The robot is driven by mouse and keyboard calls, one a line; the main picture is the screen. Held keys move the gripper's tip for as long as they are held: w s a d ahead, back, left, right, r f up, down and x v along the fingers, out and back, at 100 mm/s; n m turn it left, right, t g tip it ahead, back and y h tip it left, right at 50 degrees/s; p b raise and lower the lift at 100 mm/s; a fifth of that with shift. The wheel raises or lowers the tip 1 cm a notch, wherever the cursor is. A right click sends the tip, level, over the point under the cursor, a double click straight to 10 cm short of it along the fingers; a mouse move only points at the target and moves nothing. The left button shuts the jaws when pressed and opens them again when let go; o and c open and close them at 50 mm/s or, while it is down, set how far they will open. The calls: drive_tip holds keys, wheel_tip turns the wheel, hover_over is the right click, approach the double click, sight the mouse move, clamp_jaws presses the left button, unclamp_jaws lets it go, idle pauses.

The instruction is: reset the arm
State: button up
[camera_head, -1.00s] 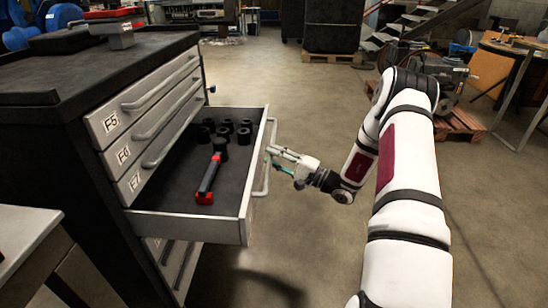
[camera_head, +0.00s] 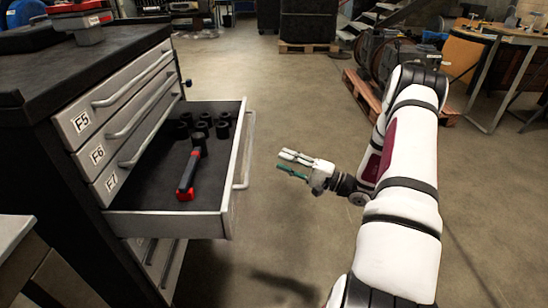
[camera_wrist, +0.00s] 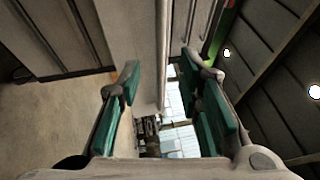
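My gripper (camera_head: 283,163) is at the end of my white arm, to the right of an open drawer (camera_head: 222,198) of the tool cabinet. A clear gap lies between its fingertips and the drawer's handle (camera_head: 246,150). In the wrist view my gripper (camera_wrist: 160,95) shows its two green-padded fingers apart with nothing between them. The drawer front fills part of the wrist view beyond the fingers.
The open drawer holds a black and red tool (camera_head: 189,174) and several dark sockets (camera_head: 202,127). The cabinet top (camera_head: 95,60) is at the left. An engine on a pallet (camera_head: 362,95) stands behind my arm. The floor between drawer and arm is free.

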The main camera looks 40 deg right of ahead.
drive_tip(key=shift+s+d+f, duration=0.1)
drive_tip(key=shift+s+d, duration=0.1)
drive_tip(key=shift+s, duration=0.15)
idle(0.3)
